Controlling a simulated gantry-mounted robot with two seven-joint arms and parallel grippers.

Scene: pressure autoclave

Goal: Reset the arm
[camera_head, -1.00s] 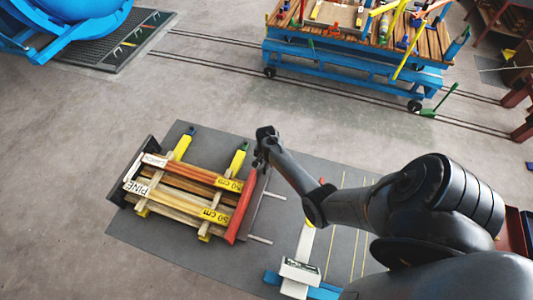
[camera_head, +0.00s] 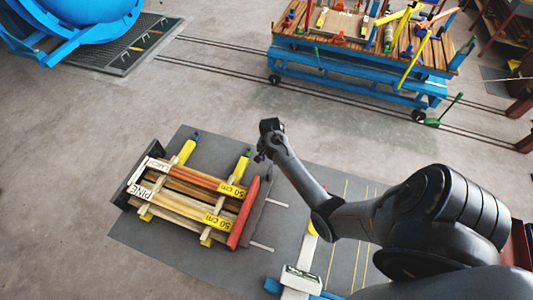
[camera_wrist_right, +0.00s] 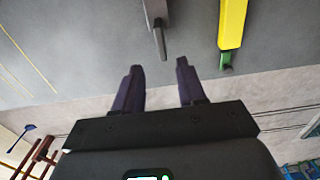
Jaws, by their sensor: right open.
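My right arm reaches in from the lower right in the head view. Its gripper (camera_head: 263,156) is above the far right corner of a stack of wooden planks. In the right wrist view its two dark fingers (camera_wrist_right: 159,68) are spread apart with nothing between them. A grey metal rod (camera_wrist_right: 160,40) and a yellow bar with a green end (camera_wrist_right: 231,25) show beyond the fingertips, apart from them. My left gripper is not in the head view.
The plank stack (camera_head: 190,193), with yellow bars and a red end bar (camera_head: 244,213), lies on a dark grey mat (camera_head: 140,232). A blue cart (camera_head: 350,75) carrying tools stands on rails at the back. A blue cylinder vessel (camera_head: 80,20) is at upper left. Floor between them is clear.

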